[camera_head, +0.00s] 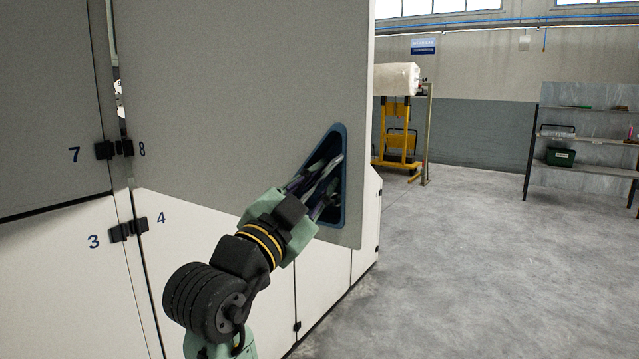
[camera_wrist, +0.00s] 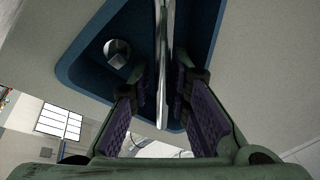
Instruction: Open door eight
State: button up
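Door eight (camera_head: 235,110) is the large grey panel beside the printed number 8, with its hinge at its left edge. Its right edge and lower corner look set out from the machine body, so it seems ajar; how far is hard to tell. A blue triangular recess (camera_head: 338,205) lies near its right edge. My gripper (camera_head: 322,180) reaches into this recess. In the wrist view, my gripper's fingers (camera_wrist: 163,85) stand on either side of a thin grey handle bar (camera_wrist: 165,45) inside the recess. A gap shows on the bar's left, so the fingers look partly open around it.
Door seven (camera_head: 50,100) is to the left, with white lower panels (camera_head: 190,235) beneath. A yellow stand with a white roll (camera_head: 397,80) is beyond the machine. A shelf (camera_head: 590,140) stands at the far right. The grey floor (camera_head: 450,270) between is clear.

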jog(key=shift+a, duration=0.1)
jog(key=v, duration=1.1)
jog(key=shift+f, duration=0.15)
jog(key=shift+o, duration=0.6)
jog(key=shift+s+f, duration=0.2)
jog(key=shift+s, duration=0.25)
jog(key=shift+a+r, duration=0.15)
jog(key=shift+a, duration=0.15)
jog(key=shift+c, duration=0.6)
jog(key=w+a+b+v, duration=0.1)
jog(key=b+v, duration=0.4)
jog(key=v, duration=0.7)
jog(key=shift+a, duration=0.5)
jog(key=shift+w+r, duration=0.1)
jog(key=shift+b, duration=0.4)
